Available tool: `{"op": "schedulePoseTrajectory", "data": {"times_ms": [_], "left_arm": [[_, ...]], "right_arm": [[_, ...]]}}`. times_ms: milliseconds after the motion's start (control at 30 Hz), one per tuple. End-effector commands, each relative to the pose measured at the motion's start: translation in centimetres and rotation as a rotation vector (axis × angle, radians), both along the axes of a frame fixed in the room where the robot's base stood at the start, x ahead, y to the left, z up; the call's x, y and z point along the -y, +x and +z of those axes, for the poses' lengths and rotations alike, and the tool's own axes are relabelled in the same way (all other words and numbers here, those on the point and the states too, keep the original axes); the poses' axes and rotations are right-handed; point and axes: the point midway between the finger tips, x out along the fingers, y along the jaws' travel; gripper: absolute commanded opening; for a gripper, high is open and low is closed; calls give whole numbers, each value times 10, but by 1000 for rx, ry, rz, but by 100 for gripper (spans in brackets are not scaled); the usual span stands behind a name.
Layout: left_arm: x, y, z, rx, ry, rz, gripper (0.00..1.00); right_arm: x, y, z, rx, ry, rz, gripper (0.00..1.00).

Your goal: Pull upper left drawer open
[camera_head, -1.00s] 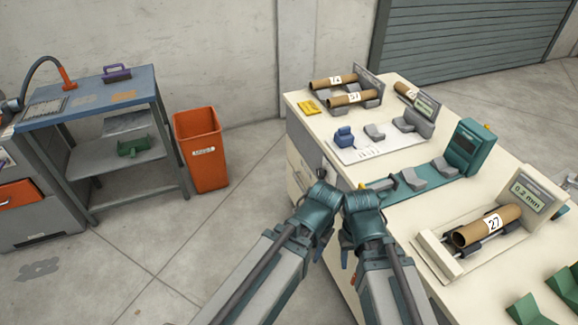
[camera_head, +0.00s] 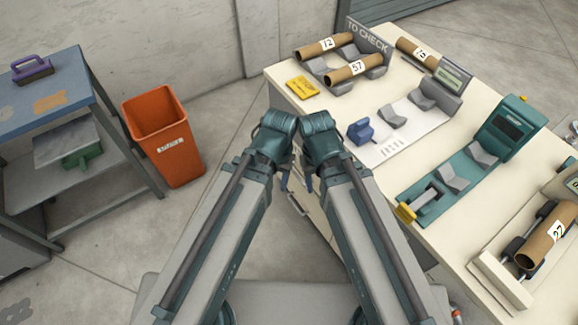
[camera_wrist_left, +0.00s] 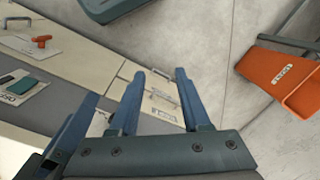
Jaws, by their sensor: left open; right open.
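The cream bench (camera_head: 450,215) has drawers in its left side. A drawer front with a metal handle (camera_head: 297,204) shows partly behind my arms in the head view. In the left wrist view a drawer front with a bar handle (camera_wrist_left: 165,97) and a white label (camera_wrist_left: 164,115) lies beyond my fingers; it looks closed. I cannot tell for sure which drawer is the upper left one. My left gripper (camera_head: 284,181) hangs beside the bench; its spread, empty fingers show in the wrist view (camera_wrist_left: 160,74). My right gripper (camera_head: 309,184) is close beside it, its fingers mostly hidden.
An orange bin (camera_head: 165,135) and a blue-topped cart (camera_head: 45,95) stand to the left. Open floor lies between bin and bench.

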Motion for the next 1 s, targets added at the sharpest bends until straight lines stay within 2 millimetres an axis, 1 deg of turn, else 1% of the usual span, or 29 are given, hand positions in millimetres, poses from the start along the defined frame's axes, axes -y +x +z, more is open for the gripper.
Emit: {"op": "schedulePoseTrajectory", "data": {"times_ms": [33, 67, 167, 200, 267, 300, 367, 400, 567, 700, 867, 1000], "left_arm": [[1, 2, -22, -1, -23, 13, 47], [2, 4, -32, -1, -44, 22, 47], [8, 11, -70, -1, -129, 63, 47], [12, 15, -85, -1, -169, 82, 47], [16, 20, -106, 2, -231, 112, 47], [18, 24, -119, 4, -273, 131, 47], [22, 31, -138, 8, -333, 161, 47], [24, 35, -150, 12, -374, 182, 47], [30, 55, -195, 30, -534, 268, 47], [32, 74, -230, 53, -674, 346, 47], [28, 98, -266, 86, -833, 439, 47], [20, 119, -295, 119, -972, 521, 47]], "right_arm": [[0, 0, -22, 0, 0, 0, 50], [0, 0, -31, 0, 0, 0, 50], [0, 0, -69, 1, 0, 0, 50], [0, 0, -85, 1, -1, 0, 50], [0, 0, -108, 2, 0, 0, 50], [0, 0, -123, 2, 0, 0, 50], [0, 0, -144, 2, 0, 0, 50], [0, 0, -159, 3, 0, 0, 50], [0, 1, -217, 4, -1, 1, 50], [0, 1, -268, 5, 0, 1, 50], [0, 1, -326, 6, 0, 2, 50], [0, 1, -376, 7, -1, 2, 50]]}}
